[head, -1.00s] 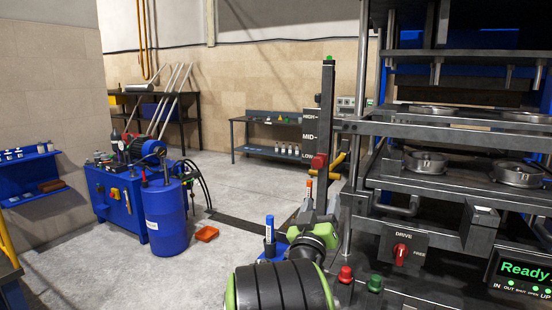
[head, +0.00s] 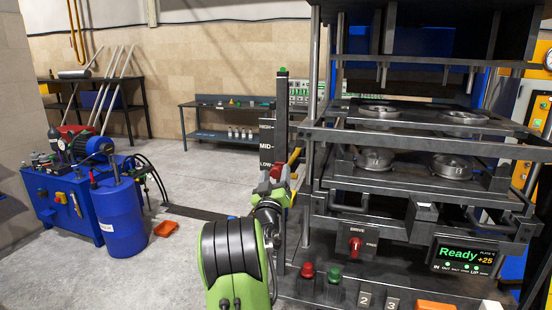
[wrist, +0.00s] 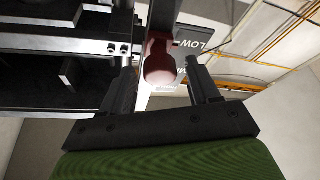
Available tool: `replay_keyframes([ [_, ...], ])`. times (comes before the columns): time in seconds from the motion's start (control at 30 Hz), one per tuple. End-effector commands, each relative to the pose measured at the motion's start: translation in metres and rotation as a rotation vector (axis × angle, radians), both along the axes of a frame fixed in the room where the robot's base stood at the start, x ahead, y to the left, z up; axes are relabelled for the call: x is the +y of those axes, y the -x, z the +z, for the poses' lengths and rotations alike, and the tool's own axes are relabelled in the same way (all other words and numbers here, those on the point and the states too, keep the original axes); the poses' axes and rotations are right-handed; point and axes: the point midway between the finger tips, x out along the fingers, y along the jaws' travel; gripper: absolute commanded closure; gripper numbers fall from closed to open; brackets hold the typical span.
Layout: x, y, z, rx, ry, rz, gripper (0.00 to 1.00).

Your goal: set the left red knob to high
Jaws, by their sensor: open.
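The left red knob (head: 277,170) sits on a dark upright slide post (head: 282,110) at the left of the press, level with LOW on the scale plate (head: 266,145) marked HIGH, MID and LOW. My gripper (head: 274,181) is at the knob and partly covers it in the head view. In the wrist view the knob (wrist: 159,65) lies between the two fingers of my gripper (wrist: 158,67), which are open with a gap on each side. The LOW lettering shows just behind the knob there.
The press frame (head: 312,170) stands right of the post, with metal shelves (head: 410,135). A red button (head: 307,271), a green button (head: 335,275) and a red DRIVE knob (head: 355,245) sit below. A blue barrel (head: 121,215) stands on the floor at left, with open floor between.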

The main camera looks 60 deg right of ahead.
Motion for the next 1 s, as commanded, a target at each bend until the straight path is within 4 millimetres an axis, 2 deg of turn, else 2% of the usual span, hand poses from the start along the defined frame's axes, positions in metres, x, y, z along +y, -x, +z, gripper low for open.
replay_keyframes([
  [0.03,-0.007,-0.002,0.007,-0.001,0.001,-0.002,0.39],
  [0.13,-0.016,-0.005,0.008,0.000,-0.001,-0.001,0.39],
  [0.43,-0.019,-0.006,0.006,0.000,-0.001,0.001,0.41],
  [0.8,-0.019,-0.007,0.006,0.000,-0.001,0.001,0.97],
  [0.83,-0.019,-0.007,0.006,0.000,-0.001,0.001,1.00],
  [1.0,-0.018,-0.007,0.009,-0.001,-0.001,0.002,1.00],
])
